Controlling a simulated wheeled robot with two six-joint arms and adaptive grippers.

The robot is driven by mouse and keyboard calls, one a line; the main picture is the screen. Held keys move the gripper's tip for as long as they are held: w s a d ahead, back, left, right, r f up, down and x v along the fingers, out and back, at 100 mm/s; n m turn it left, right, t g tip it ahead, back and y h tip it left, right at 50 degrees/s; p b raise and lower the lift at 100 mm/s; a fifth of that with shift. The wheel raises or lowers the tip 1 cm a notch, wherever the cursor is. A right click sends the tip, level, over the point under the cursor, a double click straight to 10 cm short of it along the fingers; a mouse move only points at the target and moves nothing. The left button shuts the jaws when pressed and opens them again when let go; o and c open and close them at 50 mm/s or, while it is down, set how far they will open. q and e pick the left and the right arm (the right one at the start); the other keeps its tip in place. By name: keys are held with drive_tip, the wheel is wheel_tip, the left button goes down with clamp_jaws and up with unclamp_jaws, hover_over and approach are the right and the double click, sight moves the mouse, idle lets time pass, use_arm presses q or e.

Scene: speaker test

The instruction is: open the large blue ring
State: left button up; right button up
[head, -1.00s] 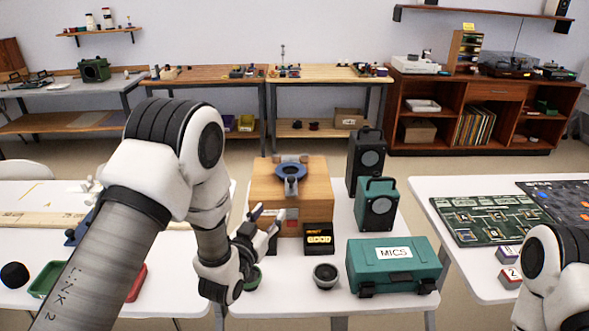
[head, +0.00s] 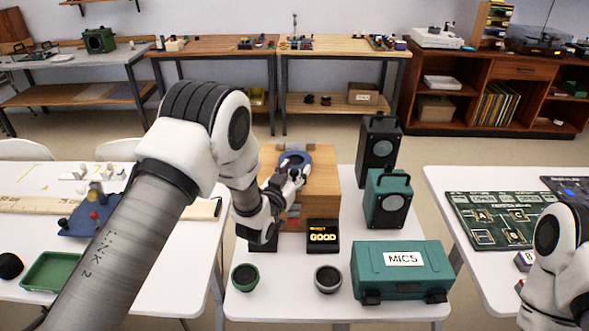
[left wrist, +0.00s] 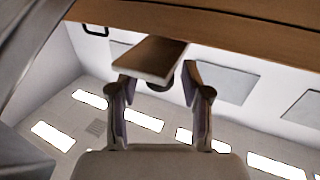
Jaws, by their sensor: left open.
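The large blue ring (head: 296,159) lies on top of a wooden box (head: 322,178) on the middle table. My left gripper (head: 291,176) is at the near side of the ring and hides part of it and of the box front. In the left wrist view, the open fingers (left wrist: 157,80) stand on either side of a flat plate (left wrist: 150,55) that juts from a wooden edge. I cannot tell whether they touch it. Part of my right arm shows at the right edge of the head view; its gripper is out of frame.
A black box marked GOOD (head: 322,236) stands before the wooden box. A green cup (head: 245,277), a grey cup (head: 328,279) and a teal MICS case (head: 402,268) are nearer. Teal (head: 388,198) and black (head: 379,150) speakers stand to the right.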

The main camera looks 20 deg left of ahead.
use_arm(q)
drive_tip(key=shift+s, duration=0.1)
clamp_jaws()
drive_tip(key=shift+r, duration=0.1)
use_arm(e)
drive_tip(key=shift+r, duration=0.1)
